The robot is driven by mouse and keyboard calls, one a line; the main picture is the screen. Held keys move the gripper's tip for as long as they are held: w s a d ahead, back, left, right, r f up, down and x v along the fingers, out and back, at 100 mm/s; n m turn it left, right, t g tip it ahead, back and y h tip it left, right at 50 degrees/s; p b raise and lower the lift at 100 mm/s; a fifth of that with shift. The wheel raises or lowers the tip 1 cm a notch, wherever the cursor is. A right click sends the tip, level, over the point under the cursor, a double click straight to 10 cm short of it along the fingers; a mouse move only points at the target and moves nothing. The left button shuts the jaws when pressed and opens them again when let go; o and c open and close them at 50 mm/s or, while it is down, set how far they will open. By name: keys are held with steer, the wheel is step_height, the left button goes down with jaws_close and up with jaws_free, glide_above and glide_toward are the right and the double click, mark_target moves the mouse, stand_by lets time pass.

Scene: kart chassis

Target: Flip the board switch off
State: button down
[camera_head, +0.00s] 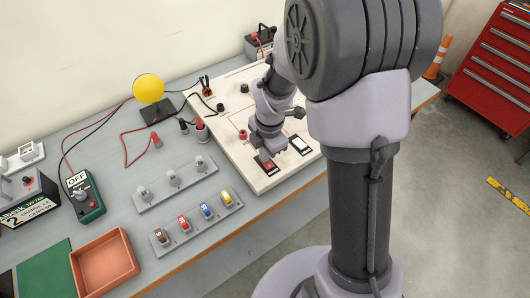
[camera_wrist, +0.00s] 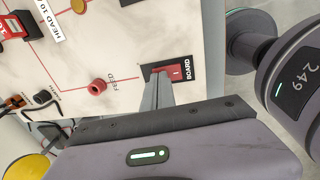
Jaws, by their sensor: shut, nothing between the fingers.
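The board switch (camera_wrist: 176,72) is a red rocker in a black plate with the word BOARD, set in the white marbled panel (camera_wrist: 120,45). A small white mark shows on the rocker; I cannot tell which side is pressed. My gripper (camera_wrist: 158,82) is shut and empty, its fingertips at the left end of the switch in the wrist view and covering part of it. I cannot tell whether they touch it. In the head view the switch (camera_head: 266,164) lies near the panel's front edge, just below my gripper (camera_head: 262,151).
A second switch with a white face (camera_head: 300,145) lies right of the board switch. A red FEED socket (camera_wrist: 97,86) is close by on the panel. Several coloured plugs (camera_head: 184,223) stand in a grey rack to the left. A yellow lamp (camera_head: 148,88) stands behind.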

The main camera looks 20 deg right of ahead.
steer(key=shift+f, duration=0.25)
steer(key=shift+s, duration=0.15)
steer(key=shift+s+d+r, duration=0.15)
steer(key=shift+s+d, duration=0.05)
steer(key=shift+s, duration=0.45)
